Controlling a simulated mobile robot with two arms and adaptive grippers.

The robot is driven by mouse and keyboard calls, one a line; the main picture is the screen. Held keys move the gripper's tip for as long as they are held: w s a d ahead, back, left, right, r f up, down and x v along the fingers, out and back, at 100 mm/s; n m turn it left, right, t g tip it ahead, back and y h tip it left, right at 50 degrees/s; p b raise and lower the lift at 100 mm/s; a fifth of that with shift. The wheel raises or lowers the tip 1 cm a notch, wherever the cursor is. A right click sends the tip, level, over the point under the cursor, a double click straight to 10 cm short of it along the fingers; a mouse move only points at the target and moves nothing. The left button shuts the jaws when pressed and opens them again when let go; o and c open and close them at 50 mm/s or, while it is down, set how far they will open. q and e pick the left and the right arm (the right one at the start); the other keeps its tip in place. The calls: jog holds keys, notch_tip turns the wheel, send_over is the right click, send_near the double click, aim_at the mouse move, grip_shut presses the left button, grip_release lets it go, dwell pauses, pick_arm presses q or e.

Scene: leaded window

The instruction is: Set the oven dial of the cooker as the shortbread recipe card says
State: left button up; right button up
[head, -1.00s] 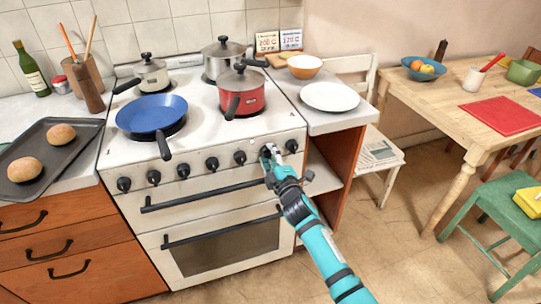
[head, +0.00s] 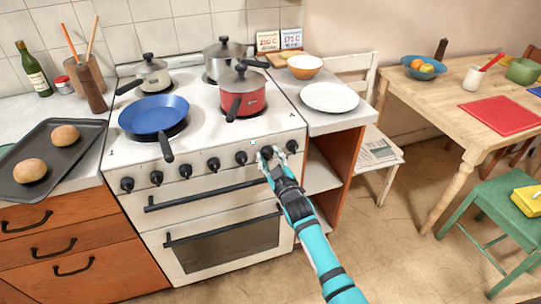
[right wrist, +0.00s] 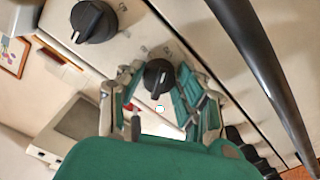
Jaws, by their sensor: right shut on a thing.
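The white cooker (head: 225,188) has a row of black dials along its front panel. My right gripper (head: 266,156) is at the second dial from the right (head: 267,152) and shut on it. In the right wrist view, the fingers (right wrist: 163,92) stand on either side of this black dial (right wrist: 158,75). Its panel markings are too small to read surely. Two recipe cards stand at the back of the counter: a left card with red writing (head: 267,41) and a right card with blue (head: 291,38). Which is for shortbread cannot be read. My left gripper is not in view.
The rightmost dial (head: 292,146) is close beside the gripper. The oven handle (head: 205,195) runs below. A blue pan (head: 153,114), a red pot (head: 242,95) and other pots stand on the hob. A white plate (head: 329,97) is on the right counter.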

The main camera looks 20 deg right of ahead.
jog(key=shift+f+m, duration=0.15)
jog(key=shift+m, duration=0.45)
jog(key=o, duration=1.1)
jog(key=shift+s, duration=0.2)
jog(key=s, duration=1.1)
jog(key=shift+s+d, duration=0.2)
jog(key=shift+s, duration=0.15)
